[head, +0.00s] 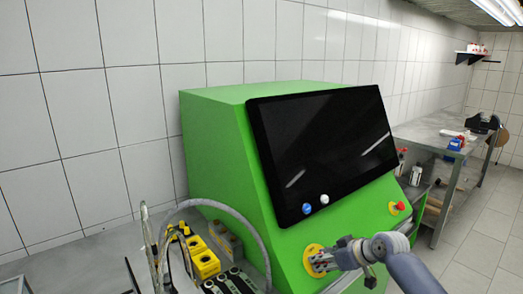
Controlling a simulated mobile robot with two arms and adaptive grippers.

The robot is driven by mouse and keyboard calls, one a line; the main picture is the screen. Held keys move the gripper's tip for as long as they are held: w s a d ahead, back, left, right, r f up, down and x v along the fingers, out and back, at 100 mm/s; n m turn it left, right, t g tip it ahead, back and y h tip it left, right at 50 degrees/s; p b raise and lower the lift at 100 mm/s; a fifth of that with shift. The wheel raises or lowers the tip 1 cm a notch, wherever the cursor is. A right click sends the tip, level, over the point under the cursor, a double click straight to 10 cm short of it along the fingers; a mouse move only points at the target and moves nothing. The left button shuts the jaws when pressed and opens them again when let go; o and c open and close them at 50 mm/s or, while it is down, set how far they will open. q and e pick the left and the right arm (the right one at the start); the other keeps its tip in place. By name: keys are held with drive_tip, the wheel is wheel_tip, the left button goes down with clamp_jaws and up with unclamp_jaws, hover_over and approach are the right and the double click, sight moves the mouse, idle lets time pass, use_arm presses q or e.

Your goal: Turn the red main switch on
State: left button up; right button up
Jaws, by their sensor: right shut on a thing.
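The main switch shows as a yellow round plate (309,250) low on the front of the green testbench cabinet (225,150). Its red knob is hidden behind my right gripper (320,261). My right gripper reaches in from the right, with its fingertips at the yellow plate, and is shut on the switch knob. I cannot tell which way the knob is turned. My left gripper is not in view.
A black screen (325,145) fills the sloped cabinet front and is dark. Blue (307,209) and white (325,199) buttons sit below it. A red mushroom button (401,206) is to the right. Hoses and yellow fittings (204,262) stand at left. A metal workbench (425,130) is behind.

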drive_tip(key=shift+r+m+p, duration=0.1)
drive_tip(key=shift+m+p, duration=0.4)
drive_tip(key=shift+p, duration=0.2)
drive_tip(key=shift+m+p, duration=1.2)
drive_tip(key=shift+p, duration=0.2)
drive_tip(key=o, duration=1.2)
drive_tip(key=shift+f, duration=0.2)
drive_tip(key=shift+o, duration=0.2)
drive_tip(key=shift+r, duration=0.15)
